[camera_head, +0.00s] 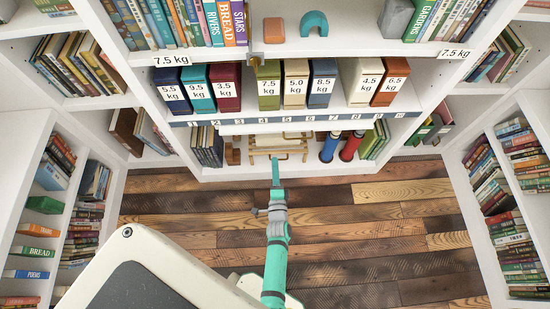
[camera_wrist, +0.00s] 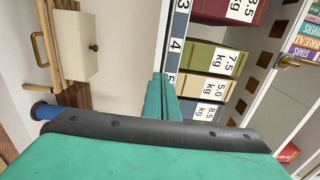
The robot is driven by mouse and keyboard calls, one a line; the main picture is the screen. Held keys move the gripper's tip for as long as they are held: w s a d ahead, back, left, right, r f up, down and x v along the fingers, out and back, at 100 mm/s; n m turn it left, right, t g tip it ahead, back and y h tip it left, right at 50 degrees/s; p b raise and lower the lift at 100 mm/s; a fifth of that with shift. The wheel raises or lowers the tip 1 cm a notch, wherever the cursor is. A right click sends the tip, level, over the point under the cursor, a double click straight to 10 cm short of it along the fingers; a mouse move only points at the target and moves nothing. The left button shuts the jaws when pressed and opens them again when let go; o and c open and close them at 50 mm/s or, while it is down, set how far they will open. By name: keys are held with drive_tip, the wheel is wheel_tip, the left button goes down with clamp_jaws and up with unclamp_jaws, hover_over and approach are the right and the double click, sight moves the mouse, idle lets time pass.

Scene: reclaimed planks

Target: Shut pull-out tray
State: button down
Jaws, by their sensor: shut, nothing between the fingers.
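The pull-out tray looks to be the white board (camera_head: 310,126) just below the numbered strip of the bookcase in the head view. Its front edge shows, but I cannot tell how far it stands out. The numbered strip (camera_wrist: 176,45) runs up the middle of the wrist view, with a pale surface to its left. My gripper (camera_head: 276,164) is shut and empty, in front of the bookcase and below the strip in the head view. In the wrist view my gripper (camera_wrist: 163,92) has its fingertips close to the strip near the 5; I cannot tell whether they touch it.
Weight-labelled boxes (camera_head: 268,86) stand on the shelf above the strip. Below are a wooden rack (camera_head: 262,148), a blue cylinder (camera_head: 329,148) and a red cylinder (camera_head: 351,147). A pale box with a dark knob (camera_wrist: 70,45) shows at left. The plank floor (camera_head: 400,215) is clear.

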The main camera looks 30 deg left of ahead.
approach(273, 129)
drive_tip(key=x, duration=0.5)
drive_tip(key=shift+w+f, duration=0.1)
drive_tip(key=shift+w, duration=0.1)
drive_tip(key=shift+a, duration=0.15)
drive_tip(key=x, duration=0.4)
drive_tip(key=shift+w+a, duration=0.15)
drive_tip(key=shift+w, duration=0.1)
